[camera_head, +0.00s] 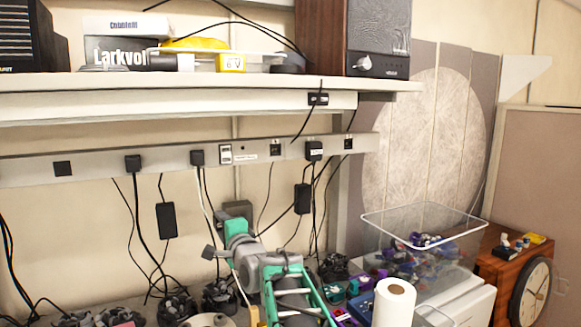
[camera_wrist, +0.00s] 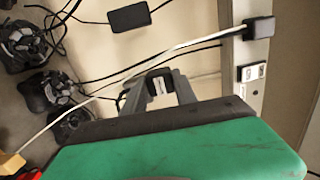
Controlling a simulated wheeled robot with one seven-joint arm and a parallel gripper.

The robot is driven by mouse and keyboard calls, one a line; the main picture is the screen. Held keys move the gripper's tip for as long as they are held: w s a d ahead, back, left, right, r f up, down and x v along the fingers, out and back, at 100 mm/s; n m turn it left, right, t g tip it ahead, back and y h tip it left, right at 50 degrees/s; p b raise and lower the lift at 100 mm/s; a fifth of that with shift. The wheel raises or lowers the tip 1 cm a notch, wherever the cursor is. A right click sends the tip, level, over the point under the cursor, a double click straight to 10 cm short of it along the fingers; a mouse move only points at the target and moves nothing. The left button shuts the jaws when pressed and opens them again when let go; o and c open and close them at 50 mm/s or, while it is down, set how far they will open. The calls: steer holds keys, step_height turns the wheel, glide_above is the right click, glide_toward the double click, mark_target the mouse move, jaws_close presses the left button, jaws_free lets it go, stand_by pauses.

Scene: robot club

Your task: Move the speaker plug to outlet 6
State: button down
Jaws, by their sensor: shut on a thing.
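My gripper (camera_head: 237,209) is in front of the wall below the pale power rail (camera_head: 95,166). In the wrist view its grey fingers (camera_wrist: 160,88) are closed around a small dark plug-like thing (camera_wrist: 159,73). Most of it is hidden, and I cannot tell whether it is the speaker plug. The rail has a dark outlet at its far left (camera_head: 62,168), another right of centre (camera_head: 276,147) and one at the right end (camera_head: 347,144). No outlet numbers are readable. The brown speaker (camera_head: 378,35) stands on the shelf.
Black plugs sit in the rail at left (camera_head: 133,163), centre (camera_head: 197,157) and right (camera_head: 314,151). Loose cables and black adapters (camera_head: 166,220) hang below it. A white cable (camera_wrist: 150,66) crosses near my fingers. A clear bin (camera_head: 385,235) and paper roll (camera_head: 393,305) stand at right.

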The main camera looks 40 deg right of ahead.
steer(key=s+d+r+m+h, duration=0.1)
steer(key=s+d+r, duration=0.3)
steer(key=d+r, duration=0.5)
steer(key=s+d+r+h, duration=0.1)
steer(key=s+d+r, duration=0.3)
steer(key=d+r, duration=0.4)
steer(key=shift+p+x, duration=1.7)
steer(key=shift+x, duration=0.85)
steer(key=shift+s+a, duration=0.15)
steer(key=shift+p+x, duration=0.85)
steer(key=shift+p, duration=0.2)
steer(key=c, duration=0.9)
jaws_free()
steer(key=shift+f, duration=0.1)
